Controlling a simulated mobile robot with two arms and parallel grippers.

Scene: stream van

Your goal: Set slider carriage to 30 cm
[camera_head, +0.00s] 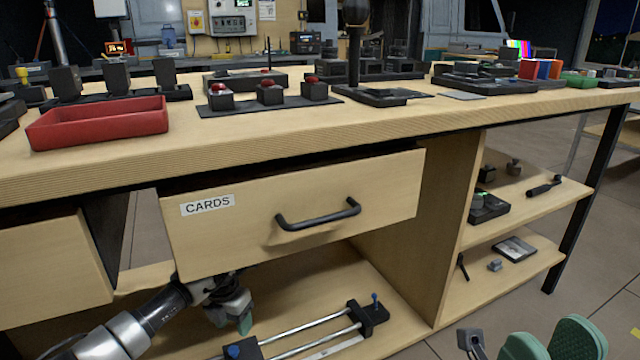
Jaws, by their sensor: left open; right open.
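A slider with two metal rails (310,328) lies on the low shelf under the bench, partly cut off by the bottom edge of the view. A black block with a blue knob (372,314) sits at its right end. Another black block with a blue knob (243,349) is at the lower left; I cannot tell whether it is the carriage or an end block. A pale strip (334,347) runs beside the rails. My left gripper (240,316) is open, below the drawer and above the slider's left part, apart from the rails. My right gripper (551,346) is open and empty at the bottom right.
The CARDS drawer (320,186) with a black handle (318,215) juts out above the slider. Another drawer front (50,268) is at left. Side shelves (530,205) hold small items. The bench top carries a red tray (98,122) and several devices.

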